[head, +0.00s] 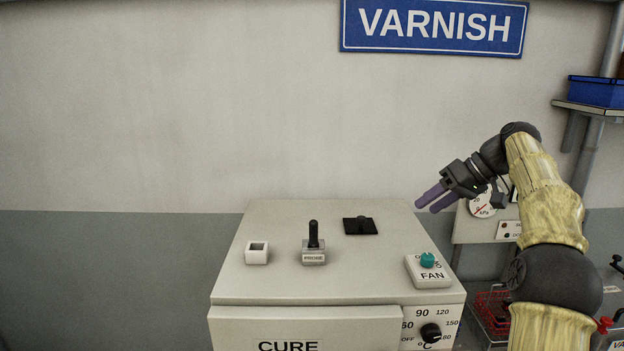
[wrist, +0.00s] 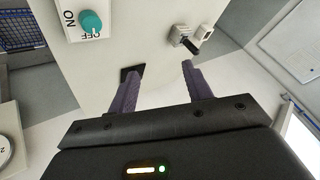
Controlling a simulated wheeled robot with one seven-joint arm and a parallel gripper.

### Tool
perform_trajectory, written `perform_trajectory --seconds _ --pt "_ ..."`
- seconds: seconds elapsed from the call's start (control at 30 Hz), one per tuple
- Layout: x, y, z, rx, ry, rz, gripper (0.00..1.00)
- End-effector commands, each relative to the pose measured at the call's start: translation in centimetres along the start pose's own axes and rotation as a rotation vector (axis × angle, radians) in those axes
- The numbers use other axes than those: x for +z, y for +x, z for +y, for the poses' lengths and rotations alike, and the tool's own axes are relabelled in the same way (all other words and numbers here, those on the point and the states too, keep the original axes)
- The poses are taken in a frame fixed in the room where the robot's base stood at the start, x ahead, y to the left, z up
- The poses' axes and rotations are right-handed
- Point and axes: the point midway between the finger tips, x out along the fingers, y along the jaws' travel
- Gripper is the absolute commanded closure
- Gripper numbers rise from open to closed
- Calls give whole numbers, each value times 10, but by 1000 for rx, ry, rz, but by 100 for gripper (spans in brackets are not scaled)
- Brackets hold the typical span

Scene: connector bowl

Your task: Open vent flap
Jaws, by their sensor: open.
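A flat black plate with a small raised knob (head: 360,226), which looks like the vent flap, lies on the top of the pale CURE cabinet (head: 285,215), near its back edge. It appears to lie flat. In the wrist view a dark patch of it (wrist: 126,71) shows behind the left finger, which hides part of it. My gripper (head: 425,208) has purple fingers and is open and empty. It hangs above the cabinet's right side, to the right of the plate and apart from it. In the wrist view the open fingers (wrist: 162,68) point towards the cabinet top.
A black upright lever (head: 313,240) and a small white square socket (head: 257,254) stand left of the plate. A FAN switch with a teal knob (head: 427,260) sits at the front right. A gauge (head: 483,203) is behind my gripper.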

Motion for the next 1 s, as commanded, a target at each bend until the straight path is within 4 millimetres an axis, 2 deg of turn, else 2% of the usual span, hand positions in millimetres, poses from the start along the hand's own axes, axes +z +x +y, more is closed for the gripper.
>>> perform_trajectory --seconds 0.27,0.47,0.77,1.0 --pt "2 31 -6 46 72 -41 50" --pt "14 66 -12 111 152 -88 50" --pt "63 125 -26 272 279 -165 50" --pt "121 159 -39 400 340 -209 50"
